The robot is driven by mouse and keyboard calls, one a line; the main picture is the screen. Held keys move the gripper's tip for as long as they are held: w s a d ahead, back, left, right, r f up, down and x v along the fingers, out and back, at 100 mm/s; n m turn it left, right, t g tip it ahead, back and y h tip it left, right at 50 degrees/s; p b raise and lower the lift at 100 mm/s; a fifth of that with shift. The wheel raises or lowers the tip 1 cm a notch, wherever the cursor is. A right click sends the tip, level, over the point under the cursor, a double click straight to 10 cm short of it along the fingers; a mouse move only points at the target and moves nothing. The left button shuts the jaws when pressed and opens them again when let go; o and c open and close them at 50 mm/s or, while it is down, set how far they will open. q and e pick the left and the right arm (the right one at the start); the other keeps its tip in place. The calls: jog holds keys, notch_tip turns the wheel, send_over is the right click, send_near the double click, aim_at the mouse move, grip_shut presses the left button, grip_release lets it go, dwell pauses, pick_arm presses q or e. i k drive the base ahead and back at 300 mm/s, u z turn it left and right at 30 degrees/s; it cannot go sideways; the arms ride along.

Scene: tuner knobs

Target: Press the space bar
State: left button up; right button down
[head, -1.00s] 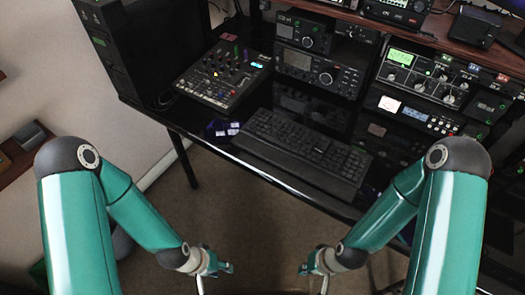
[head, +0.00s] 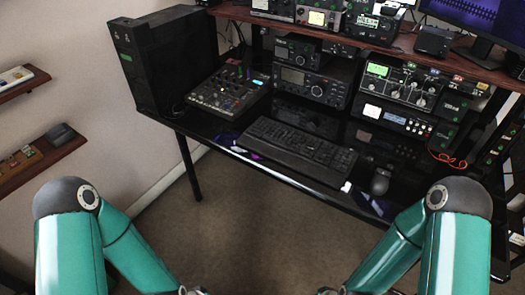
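A black keyboard (head: 297,150) lies near the front edge of the black desk, with its long front side facing me. Its space bar is too dark and small to pick out clearly among the keys. My two teal arms come in from the lower left and lower right, in front of the desk and below the keyboard. Both arms run out of the bottom of the head view at the wrists, so neither gripper shows. Nothing of mine touches the keyboard.
A mixer (head: 229,89) stands left of the keyboard and a dark mouse (head: 380,181) right of it. Radio units (head: 311,82) stand behind it beneath a wooden shelf (head: 350,40). A black tower case (head: 160,62) is at the left. Floor is clear before the desk.

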aim_at(266, 138)
jog(key=z, duration=0.15)
jog(key=i, duration=0.85)
jog(key=u, duration=0.05)
